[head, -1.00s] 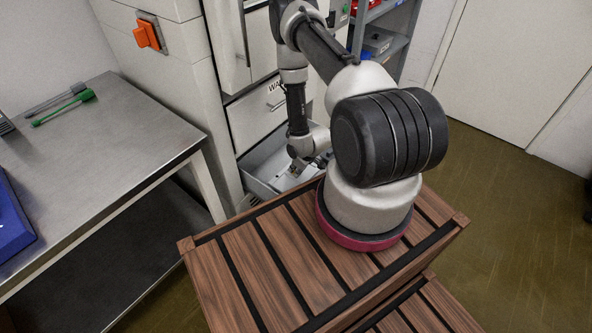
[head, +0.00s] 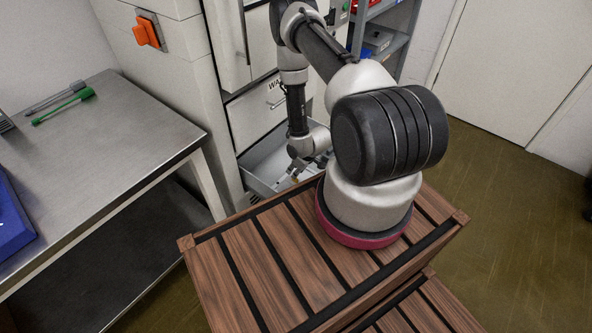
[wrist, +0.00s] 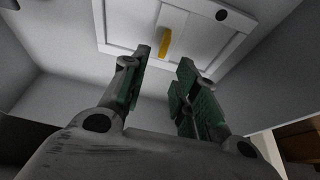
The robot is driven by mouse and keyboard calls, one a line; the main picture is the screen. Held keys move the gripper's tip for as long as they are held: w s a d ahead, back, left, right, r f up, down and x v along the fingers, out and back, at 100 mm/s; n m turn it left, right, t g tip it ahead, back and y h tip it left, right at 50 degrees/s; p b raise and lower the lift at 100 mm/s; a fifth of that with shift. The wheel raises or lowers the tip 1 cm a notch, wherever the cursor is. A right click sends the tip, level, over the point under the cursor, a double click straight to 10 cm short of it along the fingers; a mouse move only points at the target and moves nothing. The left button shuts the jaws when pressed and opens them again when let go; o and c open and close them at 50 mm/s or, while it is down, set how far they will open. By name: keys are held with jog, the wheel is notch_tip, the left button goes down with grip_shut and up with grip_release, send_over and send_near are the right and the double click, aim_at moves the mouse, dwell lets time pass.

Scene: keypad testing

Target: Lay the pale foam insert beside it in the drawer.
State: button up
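My gripper (wrist: 163,74) is inside the pulled-out grey drawer (wrist: 62,52), fingers pointing down into it. Its two green-padded fingers are apart with nothing held between them. A pale, flat rectangular piece with a raised border (wrist: 118,22) lies on the drawer floor just past the fingertips; I cannot tell for sure whether it is the foam insert. A small yellow piece (wrist: 165,42) lies on it, close to the fingertips. A dark round spot (wrist: 222,15) shows to its right. In the head view, the drawer (head: 262,160) is partly hidden by my arm.
The drawer walls stand close around my gripper. A steel table (head: 110,150) at the left carries a green-handled tool (head: 64,107) and a blue bin (head: 12,222). Cabinet fronts (head: 255,115) rise behind the drawer. Open floor (head: 490,190) lies to the right.

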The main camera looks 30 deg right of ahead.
jog(key=shift+r, duration=0.45)
jog(key=v, duration=1.2)
jog(key=w+r+m+h, duration=0.1)
jog(key=w+r, duration=0.1)
jog(key=r, duration=1.4)
jog(key=w+r+m+h, duration=0.1)
jog(key=w+r, duration=0.2)
jog(key=r, duration=1.4)
jog(key=s+a+r+m, duration=0.1)
jog(key=s+a+r, duration=0.1)
jog(key=s+r, duration=0.5)
jog(key=s+a+r, duration=0.1)
jog(key=s+r, duration=0.3)
jog(key=r, duration=0.5)
jog(key=s+a+r, duration=0.2)
jog(key=s, duration=0.4)
jog(key=s+a+r+m, duration=0.1)
jog(key=s+r, duration=0.2)
jog(key=s, duration=0.4)
jog(key=shift+s+a+r, duration=0.15)
jog(key=shift+a+r, duration=0.05)
jog(key=shift+a, duration=0.15)
